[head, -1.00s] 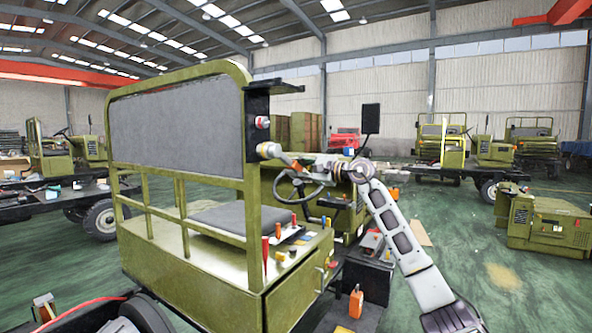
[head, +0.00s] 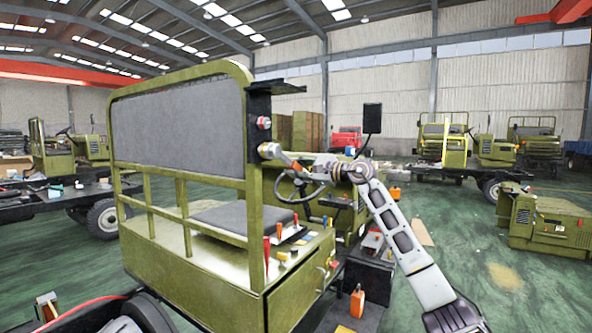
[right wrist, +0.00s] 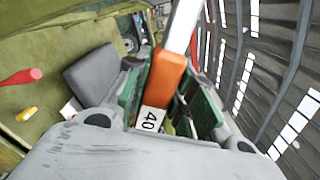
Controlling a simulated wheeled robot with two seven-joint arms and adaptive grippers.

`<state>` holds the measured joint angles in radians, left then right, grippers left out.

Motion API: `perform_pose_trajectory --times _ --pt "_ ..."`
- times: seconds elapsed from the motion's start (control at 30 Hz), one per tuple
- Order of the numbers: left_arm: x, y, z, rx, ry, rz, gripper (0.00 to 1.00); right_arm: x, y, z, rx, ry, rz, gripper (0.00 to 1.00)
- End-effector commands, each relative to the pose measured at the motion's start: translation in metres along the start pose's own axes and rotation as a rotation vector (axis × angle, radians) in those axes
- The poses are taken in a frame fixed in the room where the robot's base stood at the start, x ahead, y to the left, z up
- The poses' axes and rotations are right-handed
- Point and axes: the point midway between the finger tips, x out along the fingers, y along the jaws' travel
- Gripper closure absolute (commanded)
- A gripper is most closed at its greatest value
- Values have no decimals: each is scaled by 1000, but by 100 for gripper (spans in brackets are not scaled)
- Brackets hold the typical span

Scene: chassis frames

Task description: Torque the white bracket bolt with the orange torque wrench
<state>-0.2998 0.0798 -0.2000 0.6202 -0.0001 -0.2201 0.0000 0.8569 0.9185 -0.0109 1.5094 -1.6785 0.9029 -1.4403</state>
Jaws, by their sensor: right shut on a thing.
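My right gripper (head: 340,170) is shut on the orange torque wrench and holds it beside the cab's rear post. In the right wrist view the wrench's orange handle (right wrist: 165,78) sits between my fingers, and its silver shaft (right wrist: 183,25) runs out past them. In the head view the wrench's shaft (head: 287,160) points left to the black bracket (head: 258,105) on the post. A pale round end (head: 268,150) shows at the bracket's lower part. I cannot tell there whether the wrench sits on the white bolt. My left gripper is not in view.
A red and white fitting (head: 263,122) sits higher on the bracket. The olive cab frame (head: 250,210), seat (head: 232,218) and steering wheel (head: 297,187) stand close by. Small tools lie on the ledge, including a red-handled one (right wrist: 20,77).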

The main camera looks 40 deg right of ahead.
Motion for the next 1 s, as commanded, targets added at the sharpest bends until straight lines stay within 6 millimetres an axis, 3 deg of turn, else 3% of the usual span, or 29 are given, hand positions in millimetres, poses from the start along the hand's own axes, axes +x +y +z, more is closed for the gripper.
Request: perform_pose_trajectory --times 1.0 --pt "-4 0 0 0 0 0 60 4 -2 1 -1 -4 0 100"
